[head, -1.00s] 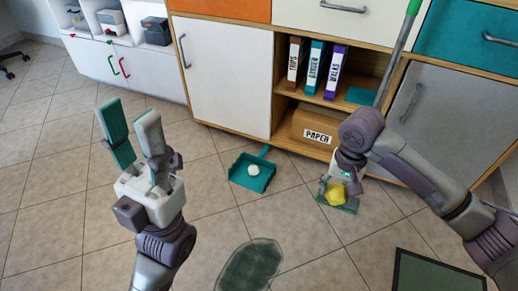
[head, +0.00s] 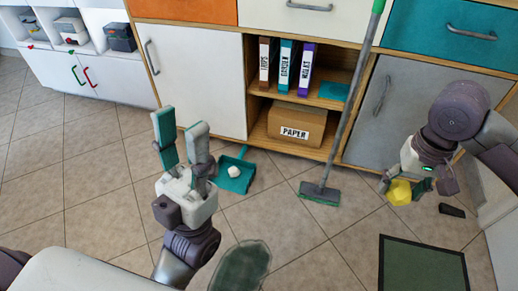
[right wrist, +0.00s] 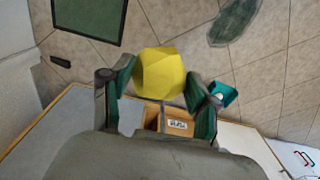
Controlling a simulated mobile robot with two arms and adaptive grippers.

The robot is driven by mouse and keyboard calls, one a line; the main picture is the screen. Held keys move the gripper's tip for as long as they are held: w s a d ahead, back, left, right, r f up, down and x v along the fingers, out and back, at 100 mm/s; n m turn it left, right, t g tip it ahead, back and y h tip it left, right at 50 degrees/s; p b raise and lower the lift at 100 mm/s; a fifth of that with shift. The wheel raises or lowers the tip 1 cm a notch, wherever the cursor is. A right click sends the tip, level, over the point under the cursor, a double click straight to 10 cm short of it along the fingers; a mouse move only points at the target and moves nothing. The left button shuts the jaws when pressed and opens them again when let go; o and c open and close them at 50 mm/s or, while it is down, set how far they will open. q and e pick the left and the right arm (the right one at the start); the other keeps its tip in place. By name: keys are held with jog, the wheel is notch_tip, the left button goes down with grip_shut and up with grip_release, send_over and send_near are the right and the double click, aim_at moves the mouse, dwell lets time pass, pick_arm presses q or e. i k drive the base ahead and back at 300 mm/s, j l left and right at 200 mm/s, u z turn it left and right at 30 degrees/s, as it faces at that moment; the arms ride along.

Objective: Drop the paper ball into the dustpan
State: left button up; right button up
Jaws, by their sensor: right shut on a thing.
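A yellow faceted ball (head: 399,192) is held in my right gripper (head: 406,187), above the floor at the right of the head view. In the right wrist view the ball (right wrist: 161,73) sits between the two finger pads. The teal dustpan (head: 236,177) lies on the floor in front of the cabinet, well left of my right gripper. A small white crumpled ball (head: 234,171) lies in it. The dustpan also shows at the right of the right wrist view (right wrist: 228,90). My left gripper (head: 183,121) is open and empty, pointing up, left of the dustpan in the picture.
A broom (head: 318,190) stands upright against the cabinet, right of the dustpan. A box labelled PAPER (head: 296,122) sits on the low shelf. A dark green mat (head: 420,265) and a small dark object (head: 451,210) lie on the floor at the right.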

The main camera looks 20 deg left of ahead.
aim_at(245, 174)
jog(key=i+j+z, duration=0.15)
jog(key=j, duration=0.2)
jog(key=i+j+z, duration=0.1)
jog(key=j, duration=0.3)
jog(key=i+j+z, duration=0.15)
jog(key=j, duration=0.25)
jog(key=i+j+z, duration=0.1)
jog(key=i+j, duration=0.15)
jog(key=j, duration=0.15)
jog(key=i+j+z, duration=0.15)
jog(key=j, duration=0.6)
jog(key=i+j, duration=0.15)
jog(key=j, duration=0.1)
